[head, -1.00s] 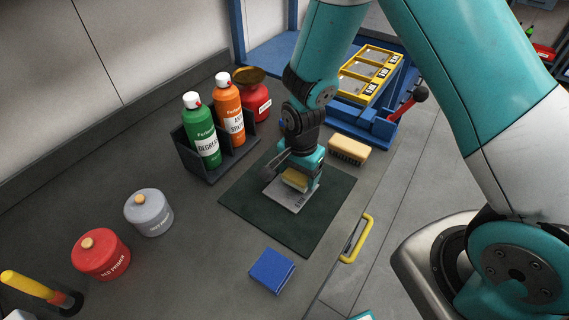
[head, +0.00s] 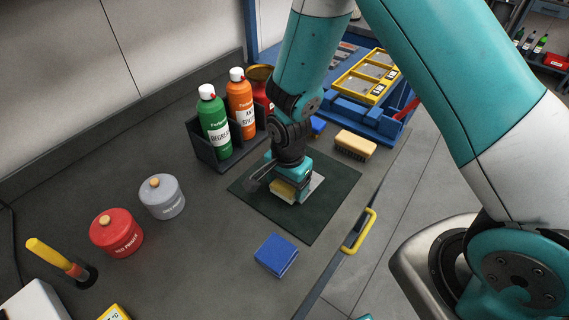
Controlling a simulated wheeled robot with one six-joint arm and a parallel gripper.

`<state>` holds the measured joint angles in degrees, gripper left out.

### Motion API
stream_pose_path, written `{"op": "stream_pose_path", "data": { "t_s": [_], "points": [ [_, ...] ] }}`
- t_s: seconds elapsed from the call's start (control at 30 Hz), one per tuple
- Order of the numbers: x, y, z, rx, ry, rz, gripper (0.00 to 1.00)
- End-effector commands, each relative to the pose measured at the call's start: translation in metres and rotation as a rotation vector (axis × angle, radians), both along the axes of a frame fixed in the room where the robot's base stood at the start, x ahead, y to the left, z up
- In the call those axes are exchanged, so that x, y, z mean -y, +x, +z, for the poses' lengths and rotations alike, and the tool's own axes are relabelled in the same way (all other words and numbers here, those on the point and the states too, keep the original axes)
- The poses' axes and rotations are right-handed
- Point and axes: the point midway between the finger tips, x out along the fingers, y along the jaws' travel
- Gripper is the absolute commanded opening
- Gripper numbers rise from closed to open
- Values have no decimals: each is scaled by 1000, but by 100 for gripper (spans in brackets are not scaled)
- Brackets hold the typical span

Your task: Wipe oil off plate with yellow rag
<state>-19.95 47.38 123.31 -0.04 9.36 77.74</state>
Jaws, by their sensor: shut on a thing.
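The metal plate (head: 316,184) lies on a dark green mat (head: 318,222) on the bench. My gripper (head: 286,184) points down over the plate's left part and is shut on the yellow rag (head: 282,191). The rag is low, at the plate; whether it presses on the surface cannot be told. My gripper and the rag hide much of the plate, and I cannot make out any oil on it. A folded blue cloth (head: 276,255) lies on the bench in front of the mat.
A caddy (head: 216,157) with a green bottle (head: 214,124) and an orange bottle (head: 241,105) stands behind the mat at left. A brush (head: 355,145) lies at right. Grey (head: 163,198) and red (head: 117,234) pots stand left. A yellow handle (head: 360,232) is at the bench edge.

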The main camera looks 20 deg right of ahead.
Motion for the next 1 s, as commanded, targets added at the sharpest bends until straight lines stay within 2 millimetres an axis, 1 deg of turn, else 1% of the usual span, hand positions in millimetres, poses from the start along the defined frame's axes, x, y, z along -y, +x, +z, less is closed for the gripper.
{"op": "stream_pose_path", "data": {
  "t_s": [0.07, 0.1, 0.13, 0.7, 0.8, 1.0],
  "points": [
    [1, 1, 9, 3, 1, -2, 48],
    [1, 1, 21, 5, 1, -2, 48],
    [2, 1, 26, 4, 1, -3, 48],
    [7, 1, 74, 1, 0, -10, 48],
    [7, 0, 79, 1, 0, -11, 48],
    [8, 0, 79, 1, -1, -11, 48]
  ]
}}
